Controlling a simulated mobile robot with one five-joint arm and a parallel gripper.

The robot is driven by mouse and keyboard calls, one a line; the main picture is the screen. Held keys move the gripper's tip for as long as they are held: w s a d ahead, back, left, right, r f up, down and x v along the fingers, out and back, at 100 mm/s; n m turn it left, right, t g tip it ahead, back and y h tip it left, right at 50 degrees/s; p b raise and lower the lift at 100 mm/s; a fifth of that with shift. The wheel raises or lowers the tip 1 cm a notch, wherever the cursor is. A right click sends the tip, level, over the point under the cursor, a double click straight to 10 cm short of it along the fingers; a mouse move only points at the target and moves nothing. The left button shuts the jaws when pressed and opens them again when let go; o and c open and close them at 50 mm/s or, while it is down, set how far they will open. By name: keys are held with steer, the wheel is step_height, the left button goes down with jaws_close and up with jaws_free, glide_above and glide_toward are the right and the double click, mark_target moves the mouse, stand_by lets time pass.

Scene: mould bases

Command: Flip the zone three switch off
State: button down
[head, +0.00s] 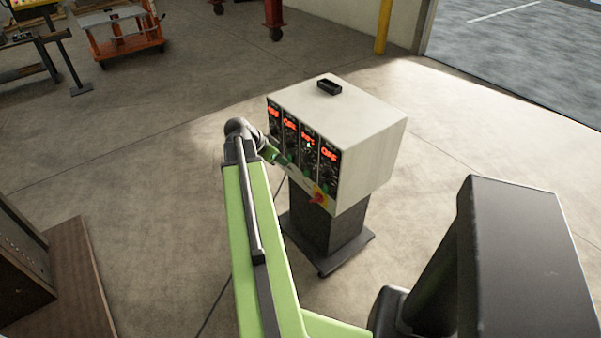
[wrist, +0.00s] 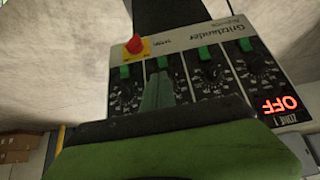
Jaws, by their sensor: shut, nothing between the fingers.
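The controller box (head: 350,130) stands on a dark pedestal, its front panel holding several zone columns. In the head view, most red displays seem to read OFF; the third from left (head: 308,140) looks different, with a small green light. In the wrist view the panel is upside down, with zone 1 at right. The third green switch from right, the zone three switch (wrist: 162,62), is just beyond my gripper's tips (wrist: 160,78). My gripper is shut and empty, low at the panel; I cannot tell whether it touches the switch. My gripper hides the zone three display in the wrist view.
A red knob on a yellow plate (wrist: 137,44) sits near the panel's bottom edge, close to the zone four switch (wrist: 125,71). The zone two switch (wrist: 204,53) is on the other side. A black tray (head: 329,87) lies on the box.

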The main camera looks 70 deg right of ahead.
mark_target(307, 172)
steer(key=shift+f, duration=0.15)
steer(key=b+x, duration=1.1)
steer(key=x, duration=0.2)
steer(key=shift+d+f, duration=0.15)
steer(key=shift+f, duration=0.15)
steer(key=shift+s, duration=0.15)
